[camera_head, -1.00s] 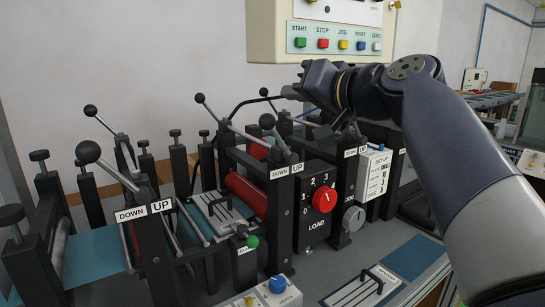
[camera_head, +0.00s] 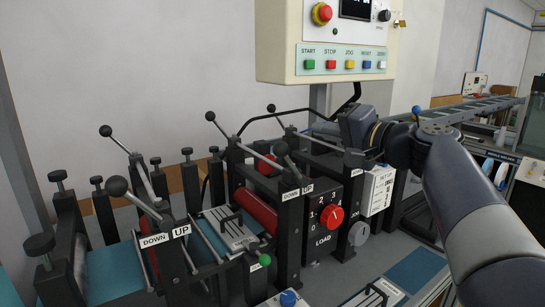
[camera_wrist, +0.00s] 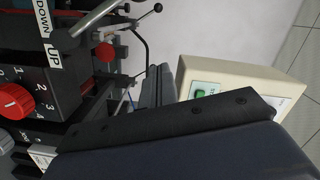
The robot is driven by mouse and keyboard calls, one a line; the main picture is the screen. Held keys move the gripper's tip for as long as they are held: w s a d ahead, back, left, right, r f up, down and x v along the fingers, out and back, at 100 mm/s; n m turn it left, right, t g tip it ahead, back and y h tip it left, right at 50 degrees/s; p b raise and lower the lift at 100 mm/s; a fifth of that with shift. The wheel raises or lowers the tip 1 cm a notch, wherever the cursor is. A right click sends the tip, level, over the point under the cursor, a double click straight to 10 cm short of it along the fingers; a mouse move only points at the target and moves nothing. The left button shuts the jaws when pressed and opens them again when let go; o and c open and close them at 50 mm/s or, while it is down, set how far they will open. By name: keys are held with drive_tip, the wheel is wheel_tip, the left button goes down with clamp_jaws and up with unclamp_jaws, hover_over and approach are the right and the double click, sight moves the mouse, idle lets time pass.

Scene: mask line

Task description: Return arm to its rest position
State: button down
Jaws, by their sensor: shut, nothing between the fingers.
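My gripper (camera_head: 352,128) is at the end of my dark arm, right of centre in the head view. It is in the air below the control panel (camera_head: 330,78), in front of the white wall, and looks empty. Its fingers are small and partly hidden there. In the wrist view, the dark fingers (camera_wrist: 158,86) show near the middle, close together with nothing between them. A large dark part of my own arm fills the bottom of that view. My arm is bent and comes in from the lower right.
The roller machine stands left, with a red LOAD dial (camera_head: 332,217), a red roller (camera_head: 256,210) and several black ball-topped levers (camera_head: 118,187). A white box (camera_head: 378,190) is just below my gripper. A conveyor (camera_head: 470,110) lies behind right. The wall area left is clear.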

drive_tip(key=w+d+f+m+p, duration=0.3)
drive_tip(key=d+m+p, duration=0.2)
drive_tip(key=p, duration=0.3)
drive_tip(key=shift+w+f+m+t+y+p, duration=0.15)
drive_tip(key=shift+f+m+t+y+p, duration=0.2)
drive_tip(key=shift+m, duration=0.55)
drive_tip(key=shift+f, duration=0.1)
